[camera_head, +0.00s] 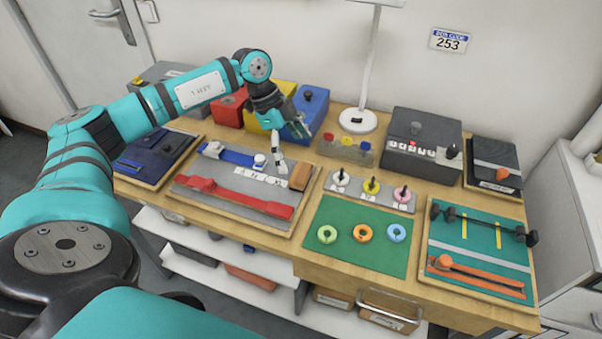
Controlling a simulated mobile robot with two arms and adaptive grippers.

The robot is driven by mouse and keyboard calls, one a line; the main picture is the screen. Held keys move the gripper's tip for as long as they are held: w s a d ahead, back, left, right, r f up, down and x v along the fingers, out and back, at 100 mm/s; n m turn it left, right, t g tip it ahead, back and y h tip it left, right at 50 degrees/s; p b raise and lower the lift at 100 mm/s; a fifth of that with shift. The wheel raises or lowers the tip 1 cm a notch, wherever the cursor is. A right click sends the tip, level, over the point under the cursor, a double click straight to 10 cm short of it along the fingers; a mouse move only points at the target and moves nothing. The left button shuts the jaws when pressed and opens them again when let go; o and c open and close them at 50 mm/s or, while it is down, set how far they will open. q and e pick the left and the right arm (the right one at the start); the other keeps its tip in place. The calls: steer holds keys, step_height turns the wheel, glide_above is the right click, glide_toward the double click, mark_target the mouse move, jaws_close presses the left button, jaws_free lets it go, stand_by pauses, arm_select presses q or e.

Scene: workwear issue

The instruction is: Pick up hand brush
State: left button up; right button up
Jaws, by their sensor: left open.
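I cannot make out a hand brush for certain. A small brown block (300,177) at the right end of the grey mat (226,183) may be it, but its bristles do not show. My left gripper (292,148) is open and empty, pointing down just above and behind the brown block, apart from it as far as I can tell. My right gripper is not in view.
A blue bar (228,154) and a red bar (232,198) lie on the same mat. Red (230,107) and blue (306,113) boxes stand behind my gripper. A white lamp post (369,70) rises at the back. A green mat (345,254) with rings lies right.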

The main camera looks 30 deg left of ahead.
mark_target(301, 172)
arm_select(q)
steer(key=shift+x, duration=1.15)
steer(key=p+x, duration=0.2)
steer(key=x, duration=0.2)
steer(key=shift+s+a+f, duration=0.1)
steer(key=shift+s+f, duration=0.05)
steer(key=shift+f, duration=0.4)
steer(key=c, duration=1.2)
